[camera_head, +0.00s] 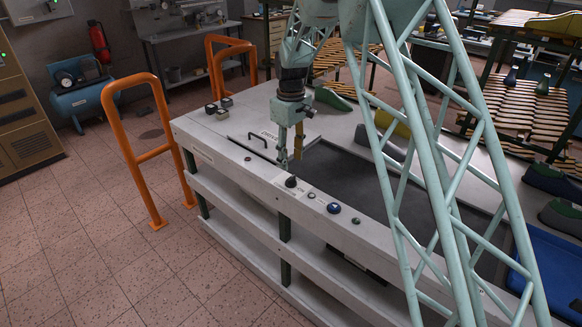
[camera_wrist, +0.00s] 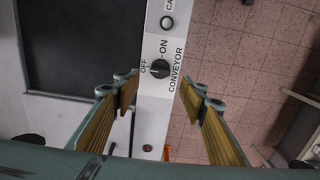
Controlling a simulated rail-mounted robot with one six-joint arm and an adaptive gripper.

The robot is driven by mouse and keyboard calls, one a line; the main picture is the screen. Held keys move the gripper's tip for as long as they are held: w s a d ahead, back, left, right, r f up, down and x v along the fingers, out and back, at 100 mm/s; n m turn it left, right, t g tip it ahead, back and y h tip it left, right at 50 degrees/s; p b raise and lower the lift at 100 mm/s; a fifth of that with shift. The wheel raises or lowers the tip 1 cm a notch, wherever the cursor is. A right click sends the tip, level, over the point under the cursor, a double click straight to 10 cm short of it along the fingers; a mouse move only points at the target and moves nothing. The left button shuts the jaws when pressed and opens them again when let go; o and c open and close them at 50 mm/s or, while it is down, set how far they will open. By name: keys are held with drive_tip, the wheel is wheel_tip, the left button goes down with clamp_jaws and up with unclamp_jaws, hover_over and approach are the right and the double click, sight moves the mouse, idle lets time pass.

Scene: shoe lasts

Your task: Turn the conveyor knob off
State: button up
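The conveyor knob (camera_wrist: 160,69) is a small black rotary knob on a white panel, seen in the wrist view. The label "ON" stands above it, "OFF" to its left and "CONVEYOR" to its right. I cannot tell clearly which label it points at. In the head view the knob (camera_head: 291,182) sits on the front rail of the conveyor table. My gripper (camera_wrist: 160,82) is open and empty, with its yellow-padded fingers on either side of the knob in the wrist picture. In the head view my gripper (camera_head: 291,160) hangs just above and behind the knob, apparently apart from it.
Other round controls, including a blue button (camera_head: 333,208), sit along the same rail. The dark conveyor belt (camera_head: 352,180) lies behind it. Orange guard rails (camera_head: 140,150) stand beside the table.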

drive_tip(key=shift+r, duration=1.85)
drive_tip(key=s+d+r+m+t+b, duration=0.1)
drive_tip(key=s+d+r+m, duration=0.1)
drive_tip(key=s+d+r, duration=0.45)
drive_tip(key=s+d+r+m, duration=0.1)
drive_tip(key=s+d+r, duration=0.3)
drive_tip(key=s+r, duration=0.6)
drive_tip(key=s+d+r+m+t+b, duration=0.1)
drive_tip(key=s+d+r+m, duration=0.1)
drive_tip(key=s+d+r, duration=0.45)
drive_tip(key=s+d+r+m+b, duration=0.1)
drive_tip(key=s+d+r, duration=0.1)
drive_tip(key=s, duration=0.7)
drive_tip(key=s+d+r+m, duration=0.1)
drive_tip(key=s+d+r, duration=0.15)
drive_tip(key=s, duration=0.75)
drive_tip(key=s+d+f+m+t, duration=0.1)
drive_tip(key=s+f, duration=0.1)
drive_tip(key=s, duration=0.7)
drive_tip(key=s+d+f+m+t+b, duration=0.1)
drive_tip(key=s+d+f+m, duration=0.1)
drive_tip(key=s, duration=0.7)
drive_tip(key=shift+f, duration=0.2)
